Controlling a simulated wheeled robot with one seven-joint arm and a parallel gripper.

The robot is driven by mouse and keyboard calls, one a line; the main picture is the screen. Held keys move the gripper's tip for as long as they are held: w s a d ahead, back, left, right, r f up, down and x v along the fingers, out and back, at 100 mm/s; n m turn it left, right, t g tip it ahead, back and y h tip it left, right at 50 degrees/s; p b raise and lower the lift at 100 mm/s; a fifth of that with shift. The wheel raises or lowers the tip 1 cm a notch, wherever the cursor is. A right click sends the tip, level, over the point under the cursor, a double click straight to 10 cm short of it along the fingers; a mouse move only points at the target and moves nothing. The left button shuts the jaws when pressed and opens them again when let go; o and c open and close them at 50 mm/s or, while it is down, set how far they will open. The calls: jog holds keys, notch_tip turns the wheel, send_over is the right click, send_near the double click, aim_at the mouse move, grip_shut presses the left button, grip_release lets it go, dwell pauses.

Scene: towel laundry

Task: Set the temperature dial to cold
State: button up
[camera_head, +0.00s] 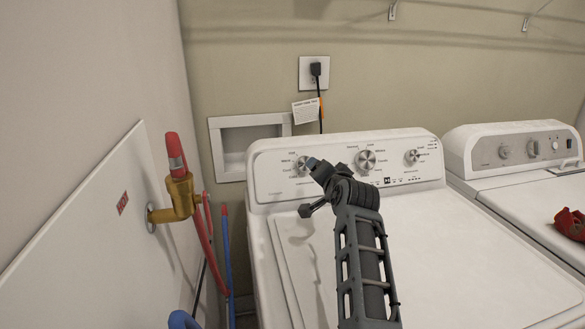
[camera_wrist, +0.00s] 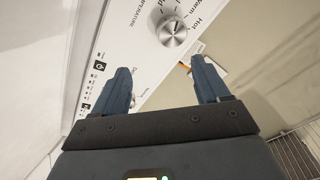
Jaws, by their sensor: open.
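The temperature dial (camera_wrist: 172,32) is a round silver knob on the white washer panel. In the wrist view, "TEMPERATURE", "Warm" and "Hot" are printed around it; I cannot make out a cold mark or clearly read where the knob points. In the head view, the left dial (camera_head: 303,165) on the nearer washer sits right by my gripper (camera_head: 314,167), which partly covers its area. In the wrist view my gripper (camera_wrist: 163,75) is open and empty, its two blue fingers apart, with the knob beyond the fingertips and not visibly touched.
The nearer washer (camera_head: 430,260) has a large middle dial (camera_head: 366,160) and a smaller right dial (camera_head: 411,156). A second machine (camera_head: 470,150) stands to the right with a red object (camera_head: 570,224) on it. A brass valve (camera_head: 180,195) and hoses are at the left.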

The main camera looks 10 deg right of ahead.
aim_at(304, 164)
jog(key=shift+w+a+f, duration=0.25)
jog(key=shift+w+a, duration=0.05)
jog(key=shift+w, duration=1.15)
jog(key=shift+w+a+f, duration=0.25)
jog(key=shift+w+a, duration=0.05)
jog(key=shift+w, duration=1.1)
jog(key=shift+w+a+f, duration=0.25)
jog(key=shift+w+a, duration=0.05)
jog(key=shift+w, duration=1.15)
jog(key=c, duration=1)
jog(key=shift+f, duration=0.1)
jog(key=shift+c, duration=0.2)
